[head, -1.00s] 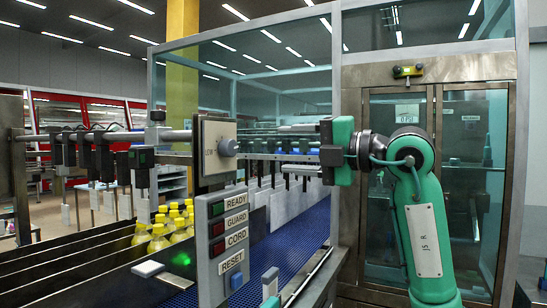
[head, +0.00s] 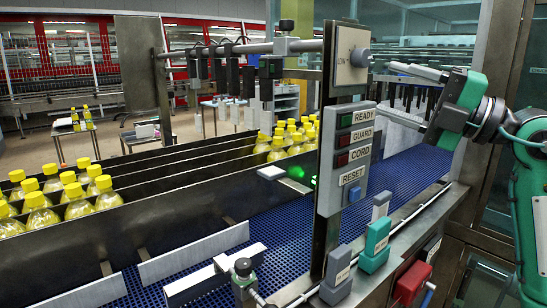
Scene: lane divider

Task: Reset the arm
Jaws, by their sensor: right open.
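A grey control panel (head: 344,156) stands upright on a post right of centre, with labels READY, GUARD, CORD and RESET. Beside GUARD and CORD are dark red squares; beside READY is a green one. A blue button (head: 354,194) sits below the RESET label. Above is a pale plate with a grey knob (head: 360,57). My right gripper (head: 386,88) is open and empty, its two pale fingers pointing left, to the right of the panel and apart from it. My left gripper is not in view.
Yellow bottles (head: 78,190) stand between dark lane walls (head: 150,215) at left. A blue belt (head: 215,265) runs below. Teal (head: 375,245) and grey (head: 336,288) labelled boxes sit by the front rail. A red box (head: 411,283) is at lower right. A bar with several dark units crosses above.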

